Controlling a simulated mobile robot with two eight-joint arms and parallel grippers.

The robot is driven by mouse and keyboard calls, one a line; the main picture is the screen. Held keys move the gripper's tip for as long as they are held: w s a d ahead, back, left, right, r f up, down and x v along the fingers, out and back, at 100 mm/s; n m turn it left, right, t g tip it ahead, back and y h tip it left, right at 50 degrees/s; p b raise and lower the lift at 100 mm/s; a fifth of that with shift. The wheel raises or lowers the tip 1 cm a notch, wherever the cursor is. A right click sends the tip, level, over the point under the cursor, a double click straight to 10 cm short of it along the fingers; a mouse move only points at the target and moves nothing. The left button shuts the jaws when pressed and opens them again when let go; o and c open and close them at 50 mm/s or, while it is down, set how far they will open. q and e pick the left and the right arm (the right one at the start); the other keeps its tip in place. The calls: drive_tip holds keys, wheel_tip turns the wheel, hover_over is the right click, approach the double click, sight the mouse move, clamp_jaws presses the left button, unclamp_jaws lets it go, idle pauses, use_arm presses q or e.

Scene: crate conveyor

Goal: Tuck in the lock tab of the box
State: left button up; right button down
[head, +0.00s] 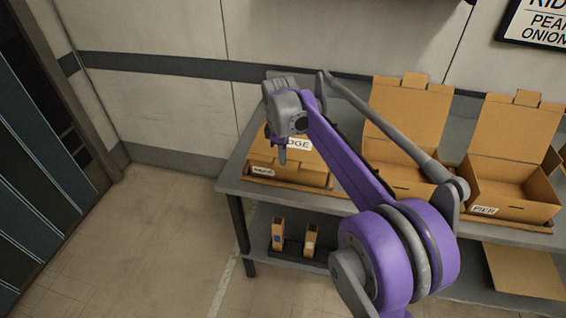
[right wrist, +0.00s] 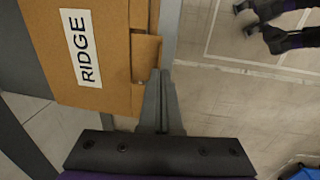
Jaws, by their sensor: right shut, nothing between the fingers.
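The cardboard box (head: 310,178) stands at the left end of the table with its lid lowered; the lid label reads "RIDGE" in the right wrist view (right wrist: 80,48). A small tab (right wrist: 146,56) shows at the box's front edge, beside the fingertips. My right gripper (head: 281,157) is shut and empty, fingers pointing down at the box's front edge; it also shows in the right wrist view (right wrist: 160,78). Whether the fingertips touch the tab I cannot tell. Dark and purple parts, probably my left arm's end, show small at the upper right of the wrist view; their jaw state is unclear.
Two open boxes, one in the middle (head: 408,115) and one on the right (head: 512,130), stand on the grey table (head: 232,184). Small cartons (head: 278,235) and a flat cardboard sheet (head: 522,270) are on the lower shelf. The floor left of the table is clear.

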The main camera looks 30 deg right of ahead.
drive_tip(key=shift+w+d+f, duration=0.1)
drive_tip(key=shift+w+f, duration=0.05)
drive_tip(key=shift+f, duration=1.1)
